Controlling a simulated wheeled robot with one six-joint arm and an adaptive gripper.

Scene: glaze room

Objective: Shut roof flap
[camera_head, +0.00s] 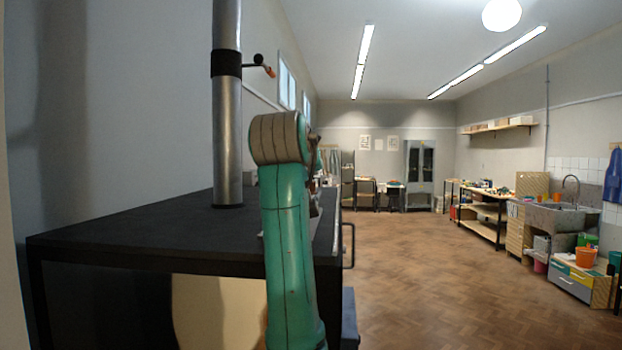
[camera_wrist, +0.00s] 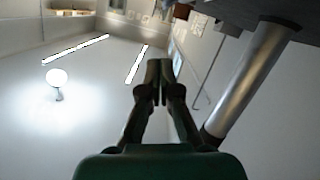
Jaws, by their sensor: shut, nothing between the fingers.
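A grey metal pipe (camera_head: 228,120) rises from a black-topped housing (camera_head: 130,232) at the left of the head view. No part is clearly recognisable as the roof flap. In the wrist view my gripper (camera_wrist: 158,76) is shut and empty, with the pipe (camera_wrist: 255,80) slanting to its right, apart from it. In the head view my gripper is mostly hidden behind my green arm.
The housing's dark top shows at the upper right of the wrist view. A black handle (camera_head: 349,246) stands at its right side. The parquet floor (camera_head: 410,270) is clear to the right. A sink (camera_head: 550,215) and a workbench (camera_head: 485,210) line the right wall.

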